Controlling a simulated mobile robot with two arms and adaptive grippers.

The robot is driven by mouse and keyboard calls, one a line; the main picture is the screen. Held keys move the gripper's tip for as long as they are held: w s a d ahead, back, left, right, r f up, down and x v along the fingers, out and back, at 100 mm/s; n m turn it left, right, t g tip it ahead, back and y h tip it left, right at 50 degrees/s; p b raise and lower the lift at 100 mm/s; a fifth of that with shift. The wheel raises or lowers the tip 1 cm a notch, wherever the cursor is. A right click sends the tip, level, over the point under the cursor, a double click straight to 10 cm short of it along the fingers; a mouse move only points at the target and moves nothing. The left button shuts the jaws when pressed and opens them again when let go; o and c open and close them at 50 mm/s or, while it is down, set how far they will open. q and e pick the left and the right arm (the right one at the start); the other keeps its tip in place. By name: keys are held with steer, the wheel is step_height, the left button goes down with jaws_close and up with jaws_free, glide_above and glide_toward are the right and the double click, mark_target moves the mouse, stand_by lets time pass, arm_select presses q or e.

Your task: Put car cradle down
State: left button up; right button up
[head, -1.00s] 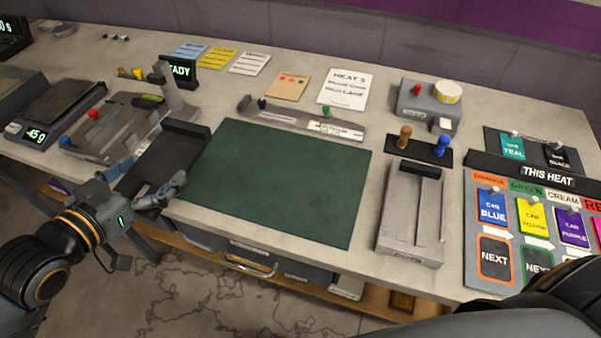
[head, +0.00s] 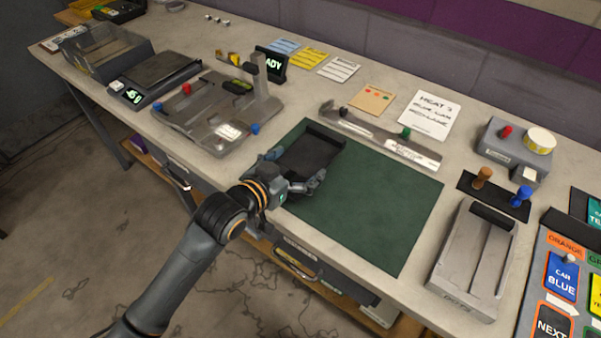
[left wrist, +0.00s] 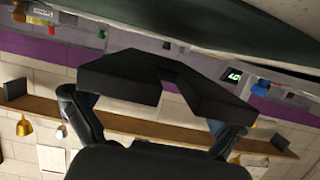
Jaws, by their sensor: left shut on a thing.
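The black car cradle (head: 314,150) is over the left end of the dark green mat (head: 375,205) in the head view. My left gripper (head: 294,178) is shut on the cradle's near end. In the left wrist view the cradle (left wrist: 120,80) sits between the two fingers of my left gripper (left wrist: 160,115), and the mat's underside or edge shows dark along the top. I cannot tell whether the cradle touches the mat. My right gripper is in neither view now.
A grey fixture (head: 215,108) with coloured knobs stands left of the mat, beside a scale (head: 155,75). A grey slotted block (head: 475,260) stands at the right. A grey rail (head: 380,135) lies along the mat's back edge. The mat's middle and right are clear.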

arm_select(q)
steer(key=shift+w+d+f, duration=0.1)
steer(key=shift+d+f, duration=0.05)
steer(key=shift+f, duration=0.8)
steer(key=shift+d+f, duration=0.1)
steer(key=shift+f, duration=0.85)
steer(key=shift+f, duration=0.2)
steer(key=o, duration=0.8)
steer(key=shift+c, duration=0.2)
steer(key=shift+r, duration=0.15)
steer(key=shift+a+r, duration=0.1)
steer(key=v, duration=1.2)
